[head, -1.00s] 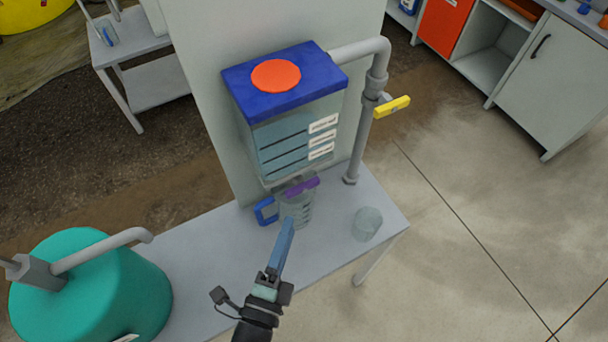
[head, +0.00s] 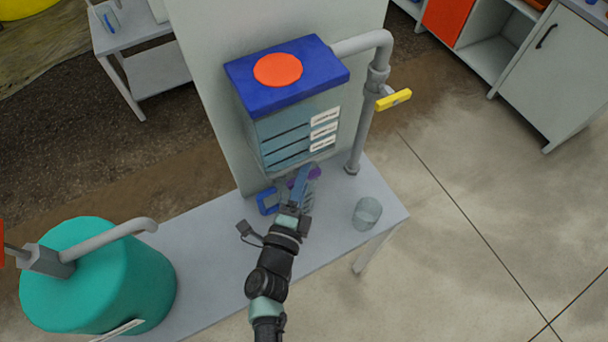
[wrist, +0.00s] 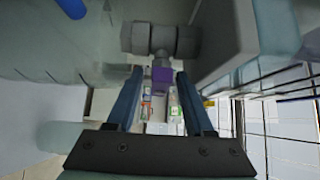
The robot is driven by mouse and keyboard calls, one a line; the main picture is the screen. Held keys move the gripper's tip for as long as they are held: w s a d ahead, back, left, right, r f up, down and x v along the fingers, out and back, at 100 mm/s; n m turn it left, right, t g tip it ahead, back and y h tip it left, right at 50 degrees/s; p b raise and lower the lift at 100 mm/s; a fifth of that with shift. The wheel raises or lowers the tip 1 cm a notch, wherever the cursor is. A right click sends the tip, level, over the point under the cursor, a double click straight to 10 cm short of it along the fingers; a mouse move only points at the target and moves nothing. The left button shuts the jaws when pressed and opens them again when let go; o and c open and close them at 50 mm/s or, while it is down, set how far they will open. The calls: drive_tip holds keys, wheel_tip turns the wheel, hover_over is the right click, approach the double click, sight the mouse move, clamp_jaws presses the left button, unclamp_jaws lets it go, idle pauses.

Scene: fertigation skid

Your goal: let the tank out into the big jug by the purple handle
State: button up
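The tank (head: 290,125) is clear with a blue lid, an orange-red cap and dark level lines, and it holds bluish liquid. Its purple handle (head: 314,173) is below it, partly covered by my gripper (head: 304,176). In the wrist view, the purple handle (wrist: 162,75) hangs from a grey valve body (wrist: 160,39), between the tips of my two blue fingers. The fingers are apart, with gaps on both sides of it. The big jug (head: 268,201) stands under the outlet; its blue handle shows and my gripper hides most of its body.
A smaller clear cup (head: 367,213) stands to the right on the grey bench (head: 215,240). A grey pipe with a yellow handle (head: 394,100) runs beside the tank. A teal vessel (head: 95,275) is at the lower left. A pale panel stands behind the tank.

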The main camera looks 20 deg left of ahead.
clamp_jaws()
